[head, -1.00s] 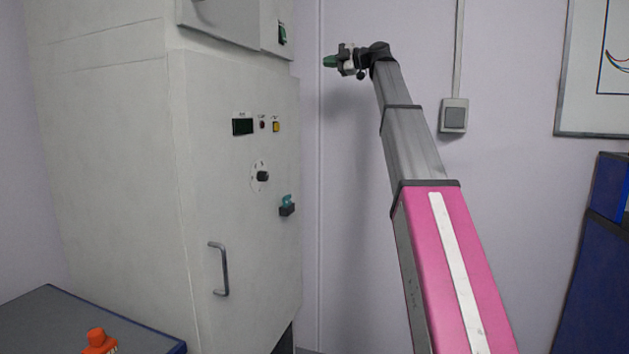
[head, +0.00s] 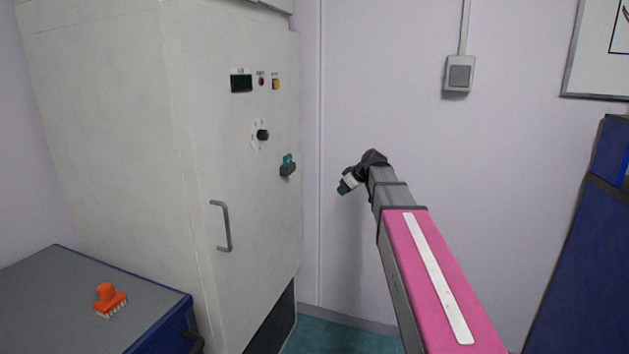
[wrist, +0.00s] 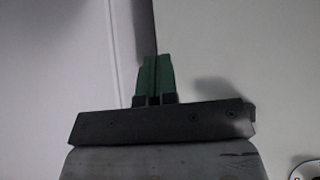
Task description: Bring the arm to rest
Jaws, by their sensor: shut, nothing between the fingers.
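My gripper (head: 344,187) is at the end of my extended arm, in the middle of the head view, pointing down and to the left. It is right of the grey cabinet and in front of the pale wall, apart from both as far as I can see. In the wrist view its green fingers (wrist: 155,77) are together, with nothing between them. The arm is lowered from the shoulder, with its pink link nearest the camera.
The grey cabinet (head: 110,140) has a handle (head: 226,226), a knob (head: 262,134) and a teal switch (head: 288,165). An orange brush (head: 108,299) lies on a grey-topped bench (head: 50,310). A wall switch (head: 459,75) and blue furniture (head: 580,260) are to the right. Green floor (head: 335,338) shows below.

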